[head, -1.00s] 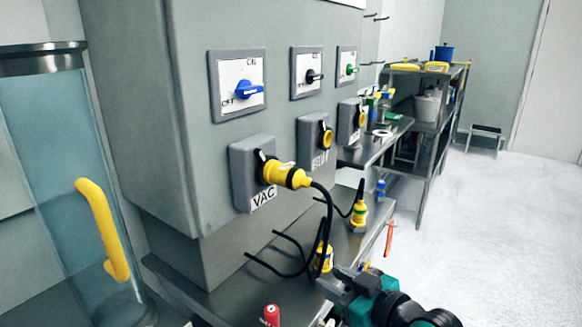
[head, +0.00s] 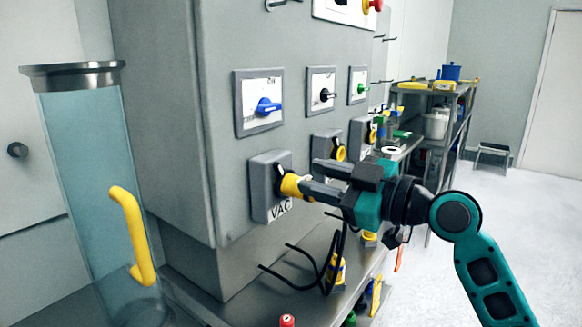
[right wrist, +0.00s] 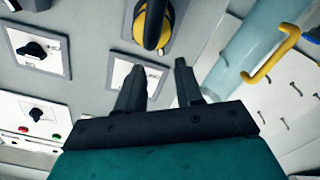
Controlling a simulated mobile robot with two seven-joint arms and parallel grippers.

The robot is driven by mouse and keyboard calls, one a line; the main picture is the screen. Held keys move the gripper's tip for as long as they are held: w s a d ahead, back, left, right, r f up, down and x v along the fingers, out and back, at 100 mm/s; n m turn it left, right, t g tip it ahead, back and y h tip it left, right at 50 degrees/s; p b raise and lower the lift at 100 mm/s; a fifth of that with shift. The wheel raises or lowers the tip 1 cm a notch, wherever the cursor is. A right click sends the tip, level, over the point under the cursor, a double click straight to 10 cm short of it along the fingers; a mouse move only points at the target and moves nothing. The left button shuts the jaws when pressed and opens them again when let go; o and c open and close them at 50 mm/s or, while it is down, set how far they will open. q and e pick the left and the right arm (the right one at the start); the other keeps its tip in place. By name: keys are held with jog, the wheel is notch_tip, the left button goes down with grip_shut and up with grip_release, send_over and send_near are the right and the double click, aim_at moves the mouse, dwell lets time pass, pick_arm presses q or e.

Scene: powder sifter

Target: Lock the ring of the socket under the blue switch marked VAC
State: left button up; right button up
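The blue switch (head: 268,106) sits on a white plate on the cabinet front. Below it is the grey socket box (head: 257,190) with the VAC label (head: 280,209). A yellow plug (head: 291,184) is in this socket, partly hidden by my right gripper (head: 308,176). The right wrist view shows my right gripper (right wrist: 159,63) with its two fingers apart and nothing between them. The yellow plug (right wrist: 141,24) and its dark cable lie ahead of the fingertips there. Whether a finger touches the plug cannot be told. My left gripper is not in view.
Two more sockets with yellow parts (head: 339,153) stand to the right, under a black switch (head: 326,95) and a green switch (head: 361,88). A glass cylinder (head: 85,190) with a yellow handle (head: 133,237) stands at left.

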aim_at(280, 169)
jog(key=x, duration=0.6)
jog(key=shift+c, duration=0.2)
grip_shut()
